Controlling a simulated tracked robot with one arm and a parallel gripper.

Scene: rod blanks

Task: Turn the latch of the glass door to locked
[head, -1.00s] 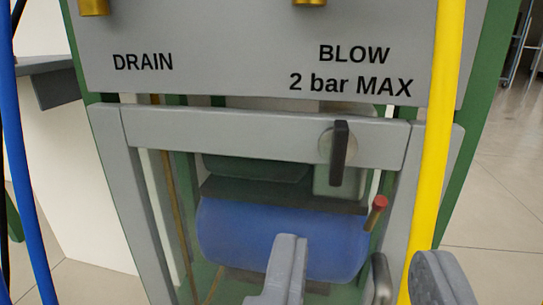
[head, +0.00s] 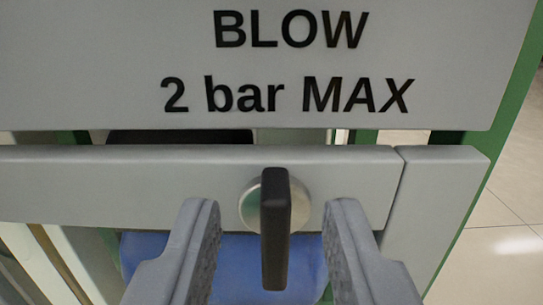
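The latch (head: 276,230) is a black bar handle on a round metal disc, set in the grey top rail of the glass door (head: 120,187). The handle stands upright, pointing down from the disc. My gripper (head: 275,222) is open, with one grey finger to the left of the handle and one to the right. Gaps show between the handle and both fingers. Through the glass below the rail, part of a blue tank (head: 230,268) shows. The lower part of the door is out of view.
A grey panel (head: 120,60) lettered "BLOW 2 bar MAX" is above the door rail. A grey frame post (head: 435,200) and a green frame edge stand to the right, with open tiled floor (head: 510,230) beyond.

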